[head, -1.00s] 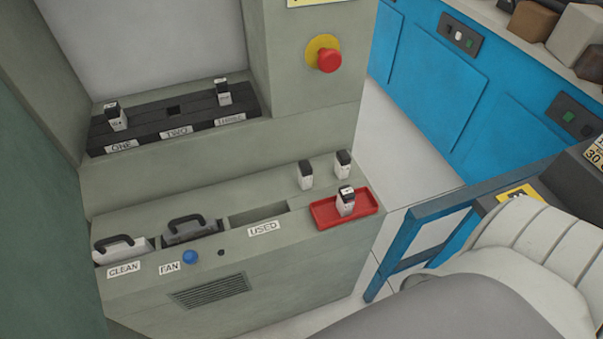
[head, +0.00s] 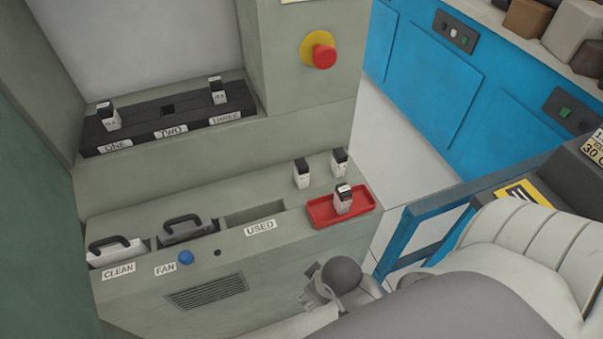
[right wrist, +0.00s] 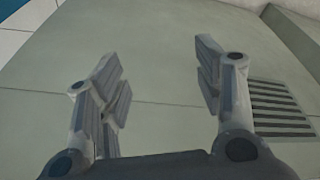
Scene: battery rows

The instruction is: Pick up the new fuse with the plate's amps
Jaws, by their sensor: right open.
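Two white fuses with black tops, the left one (head: 301,174) and the right one (head: 339,162), stand on the green ledge behind a red tray (head: 322,217). Another such fuse (head: 344,200) stands in the tray. Fuses also stand in slot ONE (head: 109,117) and slot THREE (head: 217,91); slot TWO (head: 168,111) is empty. Their markings are too small to read. My right gripper (head: 312,287) is low in front of the cabinet, below the tray. In the right wrist view its fingers (right wrist: 160,65) are apart and empty, facing the cabinet front. My left gripper is out of view.
The USED recess (head: 256,211) is left of the tray. Two handled blocks, a CLEAN one (head: 115,255) and a grey one (head: 188,233), sit further left. A blue knob (head: 185,257) and red button (head: 324,56) project. A partly cut-off plate (head: 595,154) shows "30".

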